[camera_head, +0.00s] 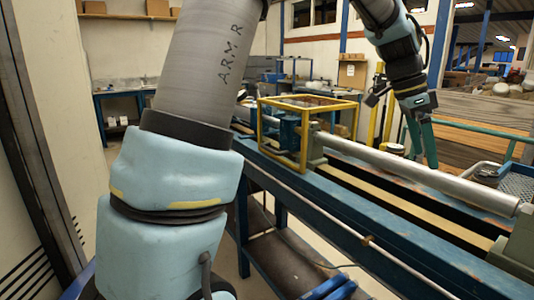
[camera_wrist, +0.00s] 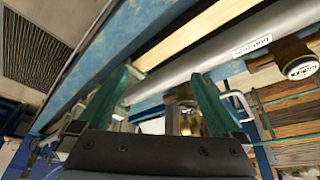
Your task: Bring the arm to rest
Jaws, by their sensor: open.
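My gripper (camera_head: 422,138) hangs from my arm at the upper right of the head view, fingers pointing down, beside the far side of the long grey pipe. In the wrist view its two green fingers (camera_wrist: 165,85) stand wide apart with nothing gripped between them. My arm is bent: a large grey link and light blue joints fill the left and middle of the head view. Behind the fingers in the wrist view, a brass-coloured fitting (camera_wrist: 187,112) shows in the gap; I cannot tell how far away it is.
The grey pipe (camera_head: 430,178) runs along the blue test bench (camera_head: 375,238). A yellow frame (camera_head: 304,165) surrounds a blue machine at the bench's far end. A brass meter with a white-faced cap (camera_wrist: 300,68) is near the pipe. Green railing (camera_head: 480,130) and stacked wood lie beyond.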

